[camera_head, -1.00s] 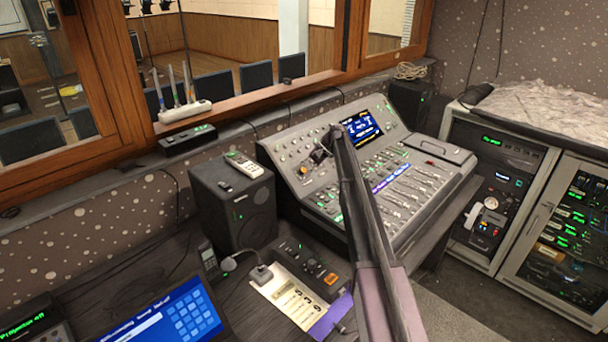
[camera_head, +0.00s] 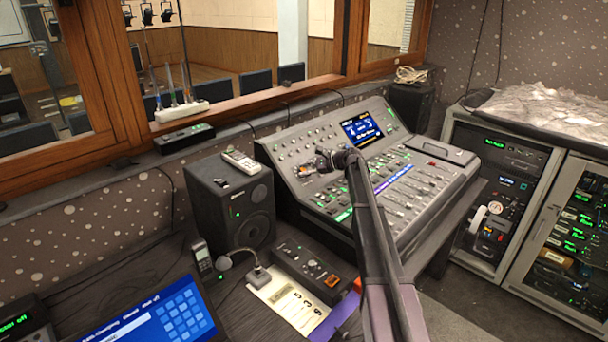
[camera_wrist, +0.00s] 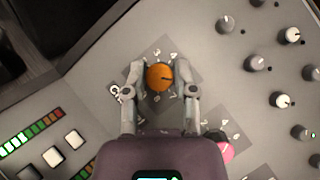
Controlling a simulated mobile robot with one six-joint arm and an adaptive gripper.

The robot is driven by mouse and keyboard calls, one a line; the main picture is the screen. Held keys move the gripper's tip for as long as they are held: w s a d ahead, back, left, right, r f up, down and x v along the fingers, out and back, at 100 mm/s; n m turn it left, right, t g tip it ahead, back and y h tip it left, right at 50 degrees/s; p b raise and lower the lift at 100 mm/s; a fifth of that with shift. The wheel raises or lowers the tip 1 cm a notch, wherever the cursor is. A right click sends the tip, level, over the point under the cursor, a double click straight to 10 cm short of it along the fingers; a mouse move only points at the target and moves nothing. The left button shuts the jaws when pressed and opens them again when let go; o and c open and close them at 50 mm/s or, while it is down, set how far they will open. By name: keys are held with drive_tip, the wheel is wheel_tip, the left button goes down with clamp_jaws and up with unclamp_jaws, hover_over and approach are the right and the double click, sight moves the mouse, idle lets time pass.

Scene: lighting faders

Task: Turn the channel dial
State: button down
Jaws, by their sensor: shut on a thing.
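An orange dial (camera_wrist: 160,77) with a dark pointer line sits on a grey square plate with white marks, on the sloped face of the mixing console (camera_head: 300,185). The pointer lies towards the right in the wrist view. My gripper (camera_wrist: 160,80) has one finger on each side of the dial and is shut on it.
A pink knob (camera_wrist: 225,151) sits close to my right finger in the wrist view. Several grey and white knobs (camera_wrist: 256,63) lie further right. White square buttons (camera_wrist: 74,140) and a level meter (camera_wrist: 30,133) are at lower left. A black speaker (camera_head: 232,205) stands left of the console.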

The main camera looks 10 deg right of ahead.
drive_tip(key=shift+s+f+m+t, duration=0.1)
drive_tip(key=shift+s+m+t, duration=0.05)
drive_tip(key=shift+m+t, duration=0.45)
drive_tip(key=shift+b, duration=0.3)
drive_tip(key=shift+c, duration=2.1)
unclamp_jaws()
drive_tip(key=shift+w+p, duration=0.2)
drive_tip(key=shift+p, duration=0.1)
